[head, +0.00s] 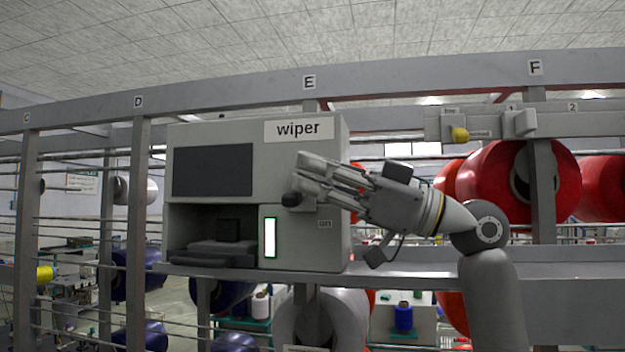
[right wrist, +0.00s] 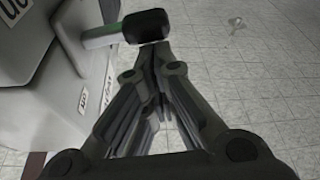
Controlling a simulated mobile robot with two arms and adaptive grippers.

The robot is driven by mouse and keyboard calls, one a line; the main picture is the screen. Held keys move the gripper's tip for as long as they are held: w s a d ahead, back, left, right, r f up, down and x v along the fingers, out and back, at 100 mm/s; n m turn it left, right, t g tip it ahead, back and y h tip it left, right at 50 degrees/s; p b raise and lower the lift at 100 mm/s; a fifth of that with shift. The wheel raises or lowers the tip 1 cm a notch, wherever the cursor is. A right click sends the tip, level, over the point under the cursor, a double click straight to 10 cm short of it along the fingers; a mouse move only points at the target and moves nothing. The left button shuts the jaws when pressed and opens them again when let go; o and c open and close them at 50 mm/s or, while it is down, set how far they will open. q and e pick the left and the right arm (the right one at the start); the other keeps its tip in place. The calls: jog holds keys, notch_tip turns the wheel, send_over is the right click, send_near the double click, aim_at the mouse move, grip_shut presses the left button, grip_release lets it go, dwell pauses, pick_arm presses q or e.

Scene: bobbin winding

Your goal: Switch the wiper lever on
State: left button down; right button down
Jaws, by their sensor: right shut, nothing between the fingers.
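The wiper machine (head: 213,130) is a grey box with a "wiper" label, a dark screen and a lit green-white indicator. Its lever knob (head: 291,199) is black and shows at the front right of the box, beside an "on" label (head: 325,224). In the right wrist view the black lever knob (right wrist: 146,26) sits on a short rod, just beyond my fingertips. My right gripper (head: 303,178) is shut and empty, right at the knob; its closed tips (right wrist: 153,52) also show in the wrist view. I cannot tell whether they touch the knob. My left gripper is not in view.
The machine stands on a grey metal rail (head: 410,282) between posts marked D and F. Large red bobbins (head: 490,178) hang to the right, near a unit with a yellow knob (head: 459,135). Thin horizontal bars run along the left.

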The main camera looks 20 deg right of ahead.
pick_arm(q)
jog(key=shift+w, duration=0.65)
pick_arm(e)
notch_tip(320, 180, up, 10)
jog(key=shift+w+f, duration=0.2)
jog(key=shift+w, duration=0.1)
dwell(0.3)
